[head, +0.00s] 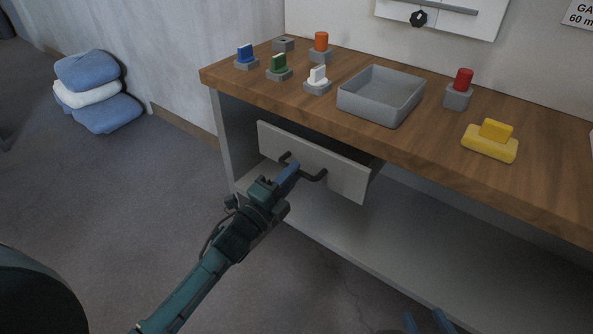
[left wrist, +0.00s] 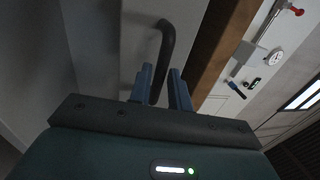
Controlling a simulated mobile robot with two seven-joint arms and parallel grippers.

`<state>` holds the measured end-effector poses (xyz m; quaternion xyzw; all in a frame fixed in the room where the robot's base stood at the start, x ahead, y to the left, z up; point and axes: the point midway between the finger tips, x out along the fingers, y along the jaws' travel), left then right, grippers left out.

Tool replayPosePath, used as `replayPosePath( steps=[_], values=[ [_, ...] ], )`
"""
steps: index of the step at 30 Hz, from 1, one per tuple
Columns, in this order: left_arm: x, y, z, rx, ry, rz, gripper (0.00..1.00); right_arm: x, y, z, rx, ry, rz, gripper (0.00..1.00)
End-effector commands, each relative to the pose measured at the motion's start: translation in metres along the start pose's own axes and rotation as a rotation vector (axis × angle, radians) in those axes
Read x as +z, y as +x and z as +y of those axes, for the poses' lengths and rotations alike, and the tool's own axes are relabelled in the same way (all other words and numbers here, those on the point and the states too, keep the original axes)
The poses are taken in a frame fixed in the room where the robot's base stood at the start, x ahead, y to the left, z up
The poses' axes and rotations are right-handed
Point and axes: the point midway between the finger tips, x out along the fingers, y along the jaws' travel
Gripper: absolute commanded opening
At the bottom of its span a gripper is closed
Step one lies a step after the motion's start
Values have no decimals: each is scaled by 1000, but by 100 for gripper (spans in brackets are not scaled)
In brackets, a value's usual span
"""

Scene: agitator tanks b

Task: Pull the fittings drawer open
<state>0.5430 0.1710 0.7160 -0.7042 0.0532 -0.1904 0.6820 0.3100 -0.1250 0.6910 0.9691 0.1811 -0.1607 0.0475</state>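The fittings drawer (head: 312,160) is in the workbench's left part, with a pale front and a dark bow handle (head: 318,177). It stands partly out, with a strip of dark interior showing behind its front. My left gripper (head: 290,170) is at the handle.
The wooden worktop (head: 420,140) above the drawer holds a grey tray (head: 378,98), a yellow block (head: 490,142), a red-topped piece (head: 459,92) and several coloured fittings at the left. An open shelf (head: 400,240) lies below. Folded towels (head: 98,92) lie at far left. The floor before the drawer is clear.

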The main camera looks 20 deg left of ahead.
Motion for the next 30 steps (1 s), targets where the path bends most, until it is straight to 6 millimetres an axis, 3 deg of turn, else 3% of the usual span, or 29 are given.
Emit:
replayPosePath(
  steps=[6, 15, 23, 30],
  values=[
    [0, 19, 0, 0, 0, 1, 19, 3, 1, -1, -3, -6, -3, 36],
    [0, 21, 0, 1, 0, 0, 19, 3, 2, -2, -4, -7, -4, 36],
    [0, 21, 0, 1, 0, 0, 0, 3, 2, -1, -4, -8, -4, 36],
    [0, 21, 0, 1, 0, 0, 0, 3, 2, -1, -4, -8, -4, 36]
  ],
)
